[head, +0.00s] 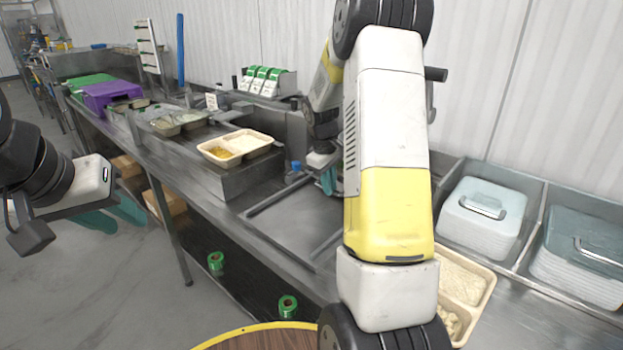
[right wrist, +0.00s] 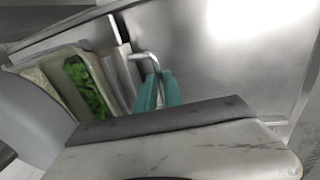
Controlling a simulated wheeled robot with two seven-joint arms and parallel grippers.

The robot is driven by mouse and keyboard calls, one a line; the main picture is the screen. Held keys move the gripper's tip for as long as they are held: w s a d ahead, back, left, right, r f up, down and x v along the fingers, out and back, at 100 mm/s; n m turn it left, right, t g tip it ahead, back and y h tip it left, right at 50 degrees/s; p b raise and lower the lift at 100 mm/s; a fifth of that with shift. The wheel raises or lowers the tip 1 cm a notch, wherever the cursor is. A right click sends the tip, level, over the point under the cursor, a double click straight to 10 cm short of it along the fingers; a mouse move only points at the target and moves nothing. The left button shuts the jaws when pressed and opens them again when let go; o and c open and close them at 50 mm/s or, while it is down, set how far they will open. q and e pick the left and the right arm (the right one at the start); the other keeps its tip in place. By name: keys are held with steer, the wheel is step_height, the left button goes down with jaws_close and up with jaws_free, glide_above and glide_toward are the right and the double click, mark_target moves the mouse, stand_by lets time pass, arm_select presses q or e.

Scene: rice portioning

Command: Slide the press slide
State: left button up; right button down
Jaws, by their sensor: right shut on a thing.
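The press slide's bent metal handle (right wrist: 146,62) shows in the right wrist view, against a flat shiny metal surface (right wrist: 220,60). My right gripper (right wrist: 159,88) is shut on this handle, its teal fingers close together around it. In the head view my right gripper (head: 327,182) is at the far end of the grey metal press area (head: 290,220), mostly hidden behind my right arm. My left gripper (head: 116,216) hangs at the left, away from the counter, with its teal fingers apart and empty.
A tray with yellow food (head: 236,146) sits on a metal block left of the press. A tray with green food (right wrist: 88,88) lies beside the handle in the wrist view. A rice tray (head: 464,282) and lidded containers (head: 482,215) stand at the right. Green rolls (head: 288,306) lie below.

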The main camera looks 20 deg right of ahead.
steer(key=s+a, duration=0.7)
steer(key=a, duration=0.4)
steer(key=s+a, duration=0.7)
steer(key=a, duration=0.5)
steer(key=shift+a, duration=0.4)
steer(key=c, duration=1.5)
jaws_free()
steer(key=v, duration=0.7)
steer(key=shift+r, duration=0.4)
